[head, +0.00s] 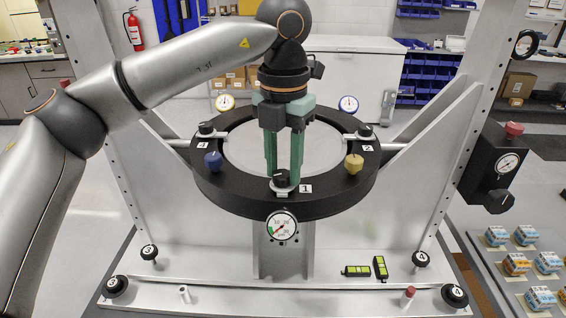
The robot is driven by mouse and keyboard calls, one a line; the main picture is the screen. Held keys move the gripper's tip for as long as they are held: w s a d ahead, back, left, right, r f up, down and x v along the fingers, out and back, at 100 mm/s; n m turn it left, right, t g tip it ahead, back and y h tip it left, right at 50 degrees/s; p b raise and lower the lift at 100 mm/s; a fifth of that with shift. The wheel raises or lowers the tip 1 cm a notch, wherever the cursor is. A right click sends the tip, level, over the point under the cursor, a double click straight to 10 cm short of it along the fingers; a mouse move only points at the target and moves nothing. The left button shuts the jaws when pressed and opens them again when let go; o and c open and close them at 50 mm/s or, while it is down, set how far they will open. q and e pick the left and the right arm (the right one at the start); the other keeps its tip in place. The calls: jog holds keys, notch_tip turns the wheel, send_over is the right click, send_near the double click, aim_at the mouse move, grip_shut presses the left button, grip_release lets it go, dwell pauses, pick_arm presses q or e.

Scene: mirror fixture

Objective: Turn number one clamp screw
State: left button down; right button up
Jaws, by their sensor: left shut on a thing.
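The number one clamp screw (282,180) is a black knob at the front of the black mirror ring (230,195), beside the white label 1 (305,188). My left gripper (283,176) reaches down from above with its green fingers on both sides of this knob, shut on it. The fingers hide part of the knob, so its turn angle cannot be read. A dial gauge (282,226) sits just below it on the ring's front. My right gripper is not in view.
Black clamp knobs sit by label 4 (203,145) and label 2 (367,148). Two green-faced levels (380,267) lie on the base plate. Metal uprights flank the ring.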

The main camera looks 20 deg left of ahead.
aim_at(285, 174)
pick_arm(q)
jog(key=m, duration=0.6)
jog(key=shift+d, duration=0.1)
jog(key=m, duration=0.7)
jog(key=shift+s, duration=0.1)
dwell(0.4)
jog(key=c, duration=0.5)
grip_release()
notch_tip(285, 174, up, 13)
jog(key=shift+f, duration=0.2)
dwell(0.4)
